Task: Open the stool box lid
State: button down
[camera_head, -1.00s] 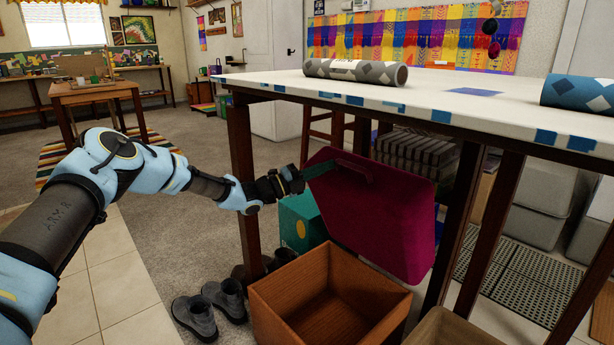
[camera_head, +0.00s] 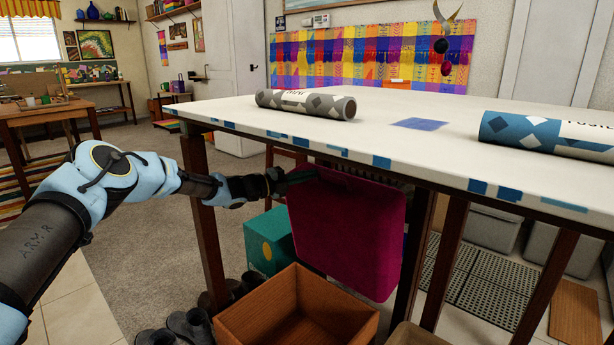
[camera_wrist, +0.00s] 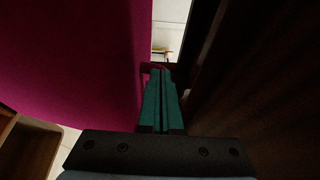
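The stool box (camera_head: 245,325) is a brown wooden box, open at the top and empty where I can see in. Its magenta padded lid (camera_head: 350,235) stands raised almost upright at the box's back, close to the table's front edge. My gripper (camera_head: 303,175) is at the lid's upper left edge, its fingers close together. The grip itself is partly hidden there.
A white-topped table (camera_head: 400,135) stands over and behind the lid, with a dark leg (camera_head: 205,220) near my arm. A teal box (camera_head: 265,240) sits behind the stool box. Dark shoes (camera_head: 190,325) lie at its left. Carpet at left is open.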

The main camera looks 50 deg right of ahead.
jog(key=v, duration=1)
jog(key=shift+a+p, duration=0.4)
jog(key=shift+w+f, duration=0.1)
jog(key=shift+w, duration=0.05)
